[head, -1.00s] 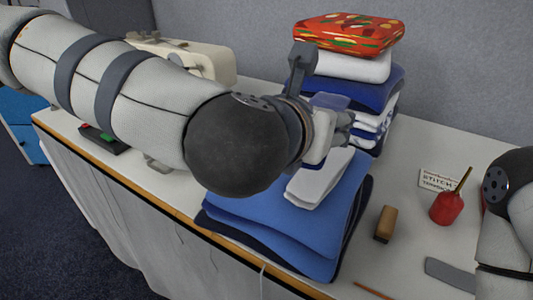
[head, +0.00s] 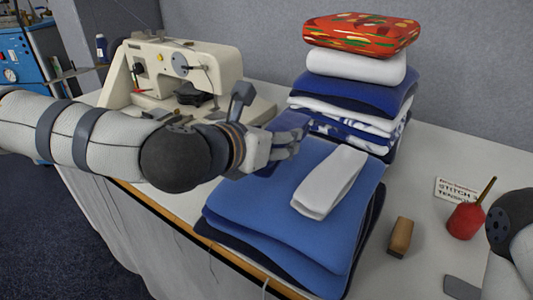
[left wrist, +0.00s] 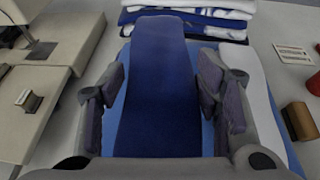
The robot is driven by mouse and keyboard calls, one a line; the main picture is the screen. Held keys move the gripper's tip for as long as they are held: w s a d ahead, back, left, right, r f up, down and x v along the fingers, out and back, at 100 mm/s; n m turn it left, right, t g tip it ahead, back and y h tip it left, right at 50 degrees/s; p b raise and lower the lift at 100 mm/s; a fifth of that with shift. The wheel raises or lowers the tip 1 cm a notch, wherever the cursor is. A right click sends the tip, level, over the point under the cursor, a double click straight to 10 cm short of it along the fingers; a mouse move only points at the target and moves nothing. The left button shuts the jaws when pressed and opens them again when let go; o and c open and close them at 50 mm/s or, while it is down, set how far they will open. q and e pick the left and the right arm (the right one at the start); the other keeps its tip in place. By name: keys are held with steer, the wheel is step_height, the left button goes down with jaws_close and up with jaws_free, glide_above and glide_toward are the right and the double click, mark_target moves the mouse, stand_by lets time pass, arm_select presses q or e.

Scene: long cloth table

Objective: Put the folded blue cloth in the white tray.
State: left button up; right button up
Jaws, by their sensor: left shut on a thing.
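The folded blue cloth (left wrist: 155,85) is a dark blue strip between the two fingers of my left gripper (left wrist: 160,95) in the left wrist view. In the head view my left gripper (head: 288,142) is shut on it, above the left part of a blue fabric stack, and only a bit of the cloth (head: 290,121) shows beyond the fingers. My right arm shows at the right edge, but its gripper is out of view. I see no white tray in these frames.
A folded white cloth (head: 329,182) lies on the blue fabric stack (head: 280,220). A taller fabric pile (head: 355,92) stands behind. A sewing machine (head: 185,65) is at the back left. A brown block (head: 400,237) and a red bottle (head: 465,220) stand right.

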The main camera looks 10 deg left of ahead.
arm_select(q)
steer(key=shift+w+a+f, duration=0.25)
steer(key=shift+a+f, duration=0.05)
steer(key=shift+f, duration=0.2)
steer(key=shift+w+a+f, duration=0.15)
steer(key=shift+a+f, duration=0.05)
steer(key=shift+f, duration=0.7)
steer(key=shift+w+a+f, duration=0.15)
steer(key=shift+a+f, duration=0.05)
steer(key=shift+f, duration=0.7)
arm_select(e)
steer(key=shift+s+f, duration=0.4)
arm_select(q)
steer(key=shift+f, duration=0.1)
steer(key=o, duration=1.2)
steer(key=shift+o, duration=0.2)
steer(key=shift+b, duration=0.3)
